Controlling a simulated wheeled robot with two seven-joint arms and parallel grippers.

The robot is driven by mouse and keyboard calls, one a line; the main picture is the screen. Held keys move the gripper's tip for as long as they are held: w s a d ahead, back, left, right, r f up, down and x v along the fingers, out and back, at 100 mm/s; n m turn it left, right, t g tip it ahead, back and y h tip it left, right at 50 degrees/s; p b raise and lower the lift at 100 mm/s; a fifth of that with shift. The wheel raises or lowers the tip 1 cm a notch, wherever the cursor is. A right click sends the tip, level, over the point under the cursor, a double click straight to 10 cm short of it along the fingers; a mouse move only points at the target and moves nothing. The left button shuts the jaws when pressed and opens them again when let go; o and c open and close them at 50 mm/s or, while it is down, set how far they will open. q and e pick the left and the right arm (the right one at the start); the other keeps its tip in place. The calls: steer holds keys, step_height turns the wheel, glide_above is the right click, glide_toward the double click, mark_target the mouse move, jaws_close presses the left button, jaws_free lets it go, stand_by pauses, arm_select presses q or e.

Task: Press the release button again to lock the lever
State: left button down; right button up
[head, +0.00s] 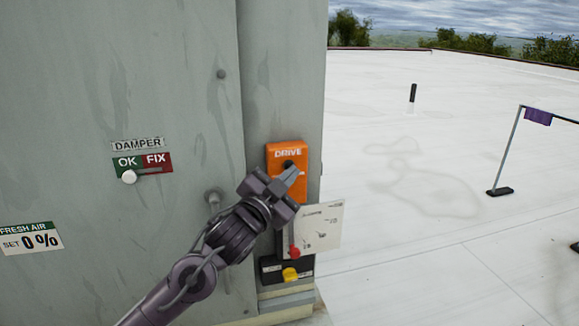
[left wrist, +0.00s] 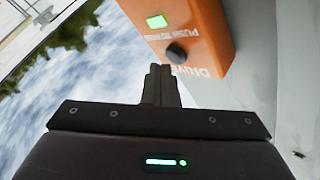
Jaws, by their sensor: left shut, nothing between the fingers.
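The orange box (head: 287,153) marked DRIVE is on the grey cabinet's narrow face. In the left wrist view it shows a round black button (left wrist: 176,53) and a lit green light (left wrist: 157,22), beside lettering that starts "PUSH TO RE". My left gripper (head: 292,176) is shut and empty, its fingertips at the black button; I cannot tell if they touch it. The closed fingers (left wrist: 162,84) also show in the left wrist view. Below, a red knob (head: 295,252) and a yellow knob (head: 290,274) show; which one is the lever is unclear. My right gripper is not in view.
A pale card (head: 322,225) sticks out right below the orange box. The white roof (head: 440,130) to the right is mostly open, with a thin post (head: 413,92).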

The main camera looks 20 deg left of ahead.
arm_select(q)
steer(key=shift+w+a, duration=0.2)
steer(key=shift+w, duration=0.15)
steer(key=shift+w+a, duration=0.1)
stand_by(0.4)
steer(key=shift+s+d, duration=0.35)
steer(key=shift+s, duration=0.15)
steer(key=s+d+b, duration=0.1)
steer(key=s+d, duration=0.2)
steer(key=s, duration=0.2)
steer(key=shift+d+b, duration=0.2)
steer(key=shift+b, duration=0.2)
stand_by(0.4)
